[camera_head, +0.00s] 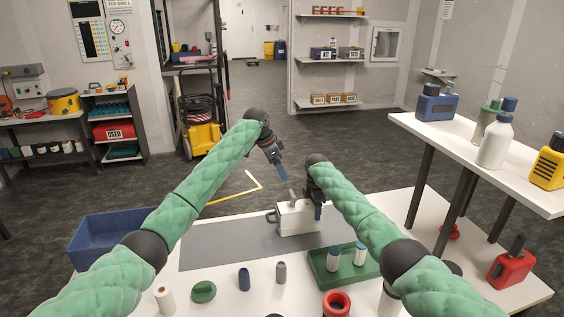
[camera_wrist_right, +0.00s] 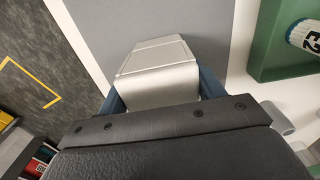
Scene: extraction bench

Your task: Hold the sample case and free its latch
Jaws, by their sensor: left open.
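The sample case (camera_head: 297,219) is a pale grey box on the grey mat (camera_head: 222,246). A loop handle (camera_head: 271,217) is on its left side, and a small grey upright part (camera_head: 292,196), perhaps the latch, is at its top. My right gripper (camera_head: 318,211) is at the case's right end. In the right wrist view, the blue fingers of the right gripper (camera_wrist_right: 160,92) lie against both sides of the case (camera_wrist_right: 158,62). My left gripper (camera_head: 283,173) is open and empty, pointing down just above the upright part, apart from it. The case's far side is hidden.
A green tray (camera_head: 318,277) with white bottles stands right of the case, close to my right arm. A blue bin (camera_head: 103,238) is at the left. Small caps, cylinders and a red ring (camera_head: 336,303) lie along the front. The mat left of the case is clear.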

